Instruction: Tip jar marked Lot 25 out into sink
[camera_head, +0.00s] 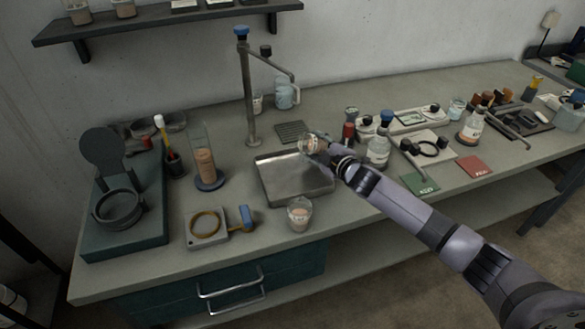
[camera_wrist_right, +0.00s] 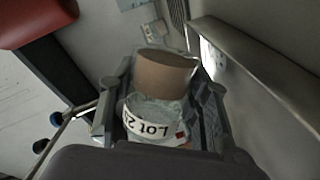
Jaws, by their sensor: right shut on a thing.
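A clear glass jar with brown contents (camera_head: 308,144) is in my right gripper (camera_head: 326,151), above the back right part of the metal sink (camera_head: 290,181). In the right wrist view the jar (camera_wrist_right: 153,112) sits between the two dark fingers of the right gripper (camera_wrist_right: 172,90). Its white label reads "LOT 2" and a last digit that I cannot read surely. The brown contents (camera_wrist_right: 163,75) show beyond the label. The jar looks tilted, but how far I cannot tell. No contents show in the sink basin. My left gripper is out of view.
A beaker with pale contents (camera_head: 300,213) stands at the sink's front edge. The tap post (camera_head: 247,90) rises behind the sink. A cylinder with brown contents (camera_head: 205,165) stands left. A labelled bottle (camera_head: 378,151) stands close to my right arm.

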